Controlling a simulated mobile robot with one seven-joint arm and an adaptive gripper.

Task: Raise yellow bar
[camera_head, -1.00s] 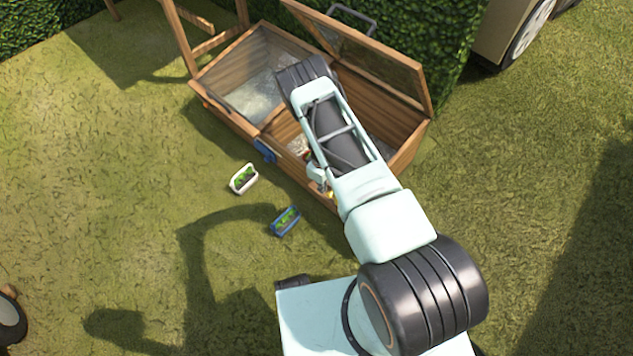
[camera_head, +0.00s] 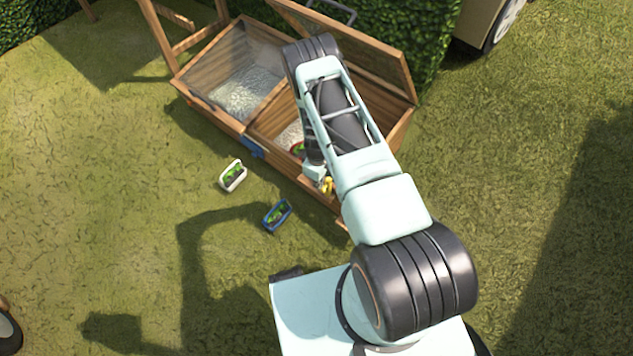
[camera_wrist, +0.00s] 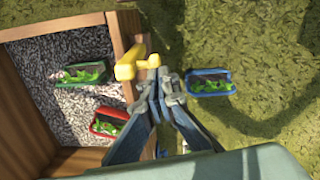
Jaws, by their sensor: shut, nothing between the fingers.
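The yellow bar (camera_wrist: 132,62) sits at the top of the wooden box's front wall in the wrist view, with a bent, stubby shape. In the head view a small part of the yellow bar (camera_head: 328,186) shows beside my arm. My gripper (camera_wrist: 160,76) is shut and empty. Its fingertips are at the right end of the bar in the wrist view; I cannot tell whether they touch it. In the head view my gripper (camera_head: 317,173) is low by the box's front edge, partly hidden by my arm.
The wooden box (camera_head: 225,122) has its right lid (camera_head: 365,55) raised. Inside are a green planter (camera_wrist: 84,73) and a red planter (camera_wrist: 109,121) on gravel. A blue planter (camera_head: 277,216) and a white planter (camera_head: 233,176) stand on open grass in front. A blue latch (camera_head: 251,146) is on the box front.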

